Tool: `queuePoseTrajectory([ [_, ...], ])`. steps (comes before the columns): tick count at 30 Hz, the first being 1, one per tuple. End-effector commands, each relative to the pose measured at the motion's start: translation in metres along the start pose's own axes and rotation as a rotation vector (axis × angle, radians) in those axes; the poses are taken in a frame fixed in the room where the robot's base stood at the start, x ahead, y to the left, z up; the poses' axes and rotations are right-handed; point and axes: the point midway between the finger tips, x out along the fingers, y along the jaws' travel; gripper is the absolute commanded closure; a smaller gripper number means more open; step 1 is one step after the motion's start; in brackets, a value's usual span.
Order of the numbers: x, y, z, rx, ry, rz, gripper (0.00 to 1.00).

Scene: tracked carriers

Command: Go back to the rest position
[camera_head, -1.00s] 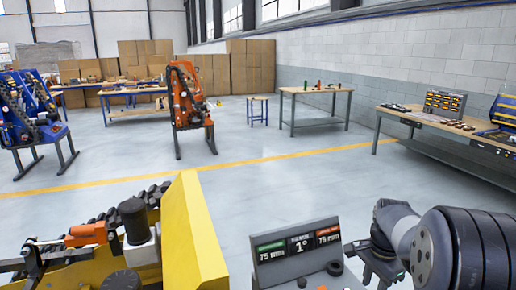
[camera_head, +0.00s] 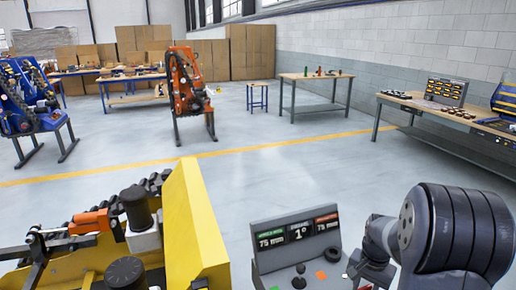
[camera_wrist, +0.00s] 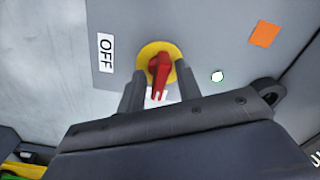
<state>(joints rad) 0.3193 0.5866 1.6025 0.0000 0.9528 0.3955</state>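My gripper (camera_wrist: 160,88) is open in the wrist view, with its two dark fingers apart. A red rotary switch (camera_wrist: 158,72) on a yellow disc shows between and just beyond the fingertips. Its handle points toward my gripper, with visible gaps at both sides. A white OFF label (camera_wrist: 106,53) is on the panel to its left. In the head view, my arm reaches down at the lower right beside the control console (camera_head: 272,240); the fingers are mostly hidden there and the switch cannot be made out.
A yellow tracked carrier (camera_head: 195,220) stands left of the console. Beyond is open floor (camera_head: 290,170), then an orange carrier (camera_head: 185,80) and a workbench (camera_head: 315,80).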

Motion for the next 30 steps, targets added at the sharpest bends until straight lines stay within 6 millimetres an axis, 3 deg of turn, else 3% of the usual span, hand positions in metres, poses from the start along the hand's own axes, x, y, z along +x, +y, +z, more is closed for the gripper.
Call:
queuePoseTrajectory([
  [13, -0.0003, 0.0, 0.0, -0.282, 0.0, 0.0, 0.67],
  [30, -0.0023, -0.0022, 0.0015, -0.321, 0.002, -0.001, 0.67],
])
